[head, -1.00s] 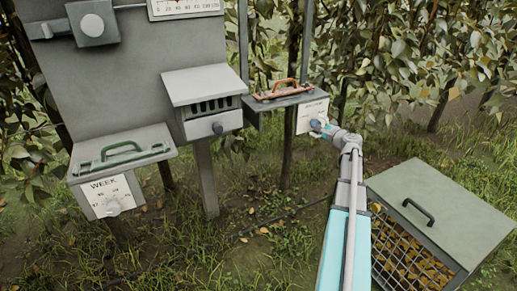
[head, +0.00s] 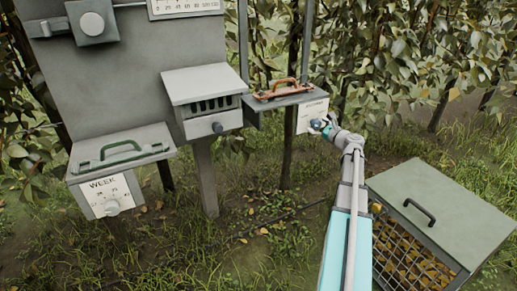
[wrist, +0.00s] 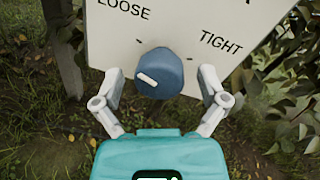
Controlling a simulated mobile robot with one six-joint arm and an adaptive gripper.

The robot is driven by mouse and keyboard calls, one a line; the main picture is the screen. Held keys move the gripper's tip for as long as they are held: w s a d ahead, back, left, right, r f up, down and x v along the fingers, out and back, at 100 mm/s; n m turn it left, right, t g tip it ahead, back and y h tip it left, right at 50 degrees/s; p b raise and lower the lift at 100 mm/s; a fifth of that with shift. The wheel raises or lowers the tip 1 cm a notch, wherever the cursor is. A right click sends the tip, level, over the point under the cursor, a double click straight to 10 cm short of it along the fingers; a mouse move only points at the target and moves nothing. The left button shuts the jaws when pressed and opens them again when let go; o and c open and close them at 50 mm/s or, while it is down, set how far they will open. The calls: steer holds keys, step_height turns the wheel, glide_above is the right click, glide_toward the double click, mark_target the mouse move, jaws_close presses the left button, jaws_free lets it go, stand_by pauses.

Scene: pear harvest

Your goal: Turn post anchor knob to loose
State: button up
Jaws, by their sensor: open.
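The post anchor knob (wrist: 160,73) is a round blue knob on a white dial plate (wrist: 115,45). In the wrist view LOOSE is printed at the upper left and TIGHT at the right. The knob's white mark lies on its left side, below the direction of the LOOSE label. My gripper (wrist: 160,80) is open, with one finger on each side of the knob and visible gaps between. In the head view the knob (head: 315,124) is on the right plate, partly hidden by my gripper (head: 325,125).
An orange-handled shelf (head: 284,98) stands just above and left of the dial plate. A green-lidded crate (head: 440,210) stands at the right near my arm. A WEEK dial box (head: 108,190) and a vented box (head: 205,95) are at left. Leaves are close behind.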

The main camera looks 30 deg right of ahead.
steer(key=m, duration=0.5)
steer(key=shift+b, duration=0.35)
steer(key=s+d, duration=0.1)
steer(key=s, duration=1.2)
steer(key=w+a+r+n+g+y+p, duration=0.1)
steer(key=a+n+g+p, duration=0.4)
steer(key=a, duration=1)
steer(key=w+a+r+n+g+y+p, duration=0.2)
steer(key=w+a+n+g+y+p, duration=0.2)
steer(key=a+n+p, duration=0.6)
steer(key=a+n+g, duration=0.1)
steer(key=a+n, duration=0.2)
steer(key=a, duration=0.3)
steer(key=shift+w+r+n+p, duration=0.15)
steer(key=shift+w+n+p, duration=0.1)
steer(key=shift+n+p, duration=0.15)
steer(key=shift+a, duration=0.2)
